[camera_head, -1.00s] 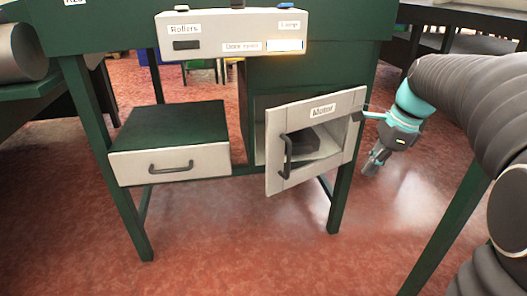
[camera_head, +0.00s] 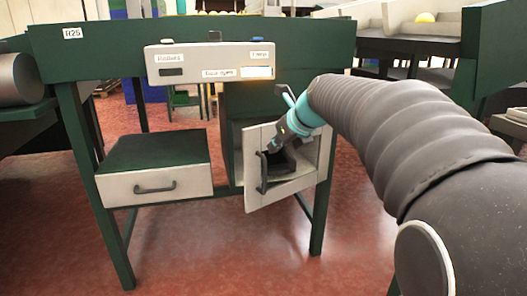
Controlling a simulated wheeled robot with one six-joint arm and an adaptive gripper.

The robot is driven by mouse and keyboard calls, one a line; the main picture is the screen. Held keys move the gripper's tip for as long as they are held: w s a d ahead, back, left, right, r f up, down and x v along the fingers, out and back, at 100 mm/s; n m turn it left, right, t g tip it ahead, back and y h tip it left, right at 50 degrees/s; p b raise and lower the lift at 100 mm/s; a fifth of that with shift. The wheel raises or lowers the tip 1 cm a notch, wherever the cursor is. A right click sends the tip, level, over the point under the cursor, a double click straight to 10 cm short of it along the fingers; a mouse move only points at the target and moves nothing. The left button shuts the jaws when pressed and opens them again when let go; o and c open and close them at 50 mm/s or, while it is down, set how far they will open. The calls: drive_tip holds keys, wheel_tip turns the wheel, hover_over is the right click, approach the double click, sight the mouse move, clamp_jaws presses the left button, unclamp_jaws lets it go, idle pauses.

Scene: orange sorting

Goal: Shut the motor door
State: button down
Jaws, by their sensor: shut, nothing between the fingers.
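The motor door (camera_head: 253,204) is a pale grey framed door with a window, hinged at its right side on the green cabinet under the bench. It stands ajar, with its left edge swung out toward me. A dark vertical handle (camera_head: 263,174) is on its left part. My gripper (camera_head: 273,149) is shut and empty, in front of the door's upper part, close to the top of the handle. I cannot tell whether it touches the door. My gripper and wrist hide the door's label and part of its top.
A control panel (camera_head: 208,60) above has labels for rollers, lamp and door open; its right-hand field glows. A drawer (camera_head: 155,187) with a dark handle sticks out at the left. Green bench legs (camera_head: 317,228) flank the door. The red floor in front is clear.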

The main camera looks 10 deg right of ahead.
sight(249, 159)
drive_tip(key=x, duration=0.3)
drive_tip(key=w+r+b+x, duration=0.1)
drive_tip(key=x, duration=0.7)
drive_tip(key=shift+w+a, duration=0.3)
drive_tip(key=shift+w, duration=0.05)
drive_tip(key=shift+w+a+r, duration=0.1)
drive_tip(key=shift+w+a, duration=0.05)
drive_tip(key=shift+w, duration=0.3)
